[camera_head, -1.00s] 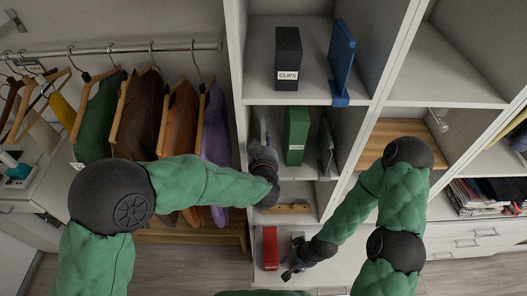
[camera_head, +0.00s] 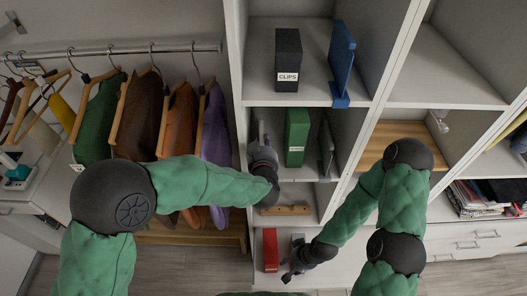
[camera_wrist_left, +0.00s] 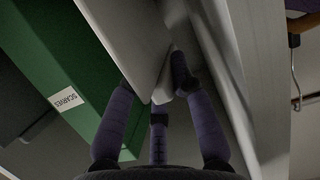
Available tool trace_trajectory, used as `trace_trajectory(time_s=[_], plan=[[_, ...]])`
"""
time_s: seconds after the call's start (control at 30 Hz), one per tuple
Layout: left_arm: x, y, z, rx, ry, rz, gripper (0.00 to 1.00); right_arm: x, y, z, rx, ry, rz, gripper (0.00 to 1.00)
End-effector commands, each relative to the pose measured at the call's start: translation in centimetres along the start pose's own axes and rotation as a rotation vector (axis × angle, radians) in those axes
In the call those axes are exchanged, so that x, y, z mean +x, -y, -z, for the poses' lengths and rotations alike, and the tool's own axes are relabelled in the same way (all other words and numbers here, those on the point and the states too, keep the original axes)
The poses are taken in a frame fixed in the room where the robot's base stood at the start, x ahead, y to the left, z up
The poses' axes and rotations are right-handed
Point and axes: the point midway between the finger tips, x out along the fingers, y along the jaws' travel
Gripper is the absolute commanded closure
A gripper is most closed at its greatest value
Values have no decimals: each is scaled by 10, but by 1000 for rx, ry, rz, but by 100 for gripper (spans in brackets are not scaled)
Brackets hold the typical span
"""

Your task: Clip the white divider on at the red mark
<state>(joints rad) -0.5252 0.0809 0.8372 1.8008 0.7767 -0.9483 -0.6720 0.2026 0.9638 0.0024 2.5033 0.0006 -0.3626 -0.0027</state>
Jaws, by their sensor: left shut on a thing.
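My left gripper (camera_head: 261,146) is inside the middle cubby, left of the green box. In the left wrist view its purple-grey fingers (camera_wrist_left: 160,105) are shut on the lower end of a white panel, the white divider (camera_wrist_left: 135,40). The divider stands between the green box (camera_wrist_left: 60,60) and the pale cubby wall (camera_wrist_left: 245,60). In the head view the gripper and arm hide most of the divider. I cannot make out the red mark in either view. My right gripper (camera_head: 288,274) is low, in front of the bottom cubby; its jaw state is unclear.
The green box also shows in the head view (camera_head: 297,136), with a grey divider (camera_head: 326,152) to its right. Above are a black CLIPS box (camera_head: 288,60) and a blue divider (camera_head: 342,62). A red box (camera_head: 270,250) stands below. Clothes (camera_head: 180,115) hang at left.

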Motion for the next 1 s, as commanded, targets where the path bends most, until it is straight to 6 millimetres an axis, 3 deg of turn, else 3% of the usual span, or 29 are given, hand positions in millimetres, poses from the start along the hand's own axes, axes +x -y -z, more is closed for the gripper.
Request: trace_trajectory(time_s=[1.0], plan=[[-34, 0, -14, 2, 7, -2, 100, -8, 3, 0, 0, 0, 0, 60]])
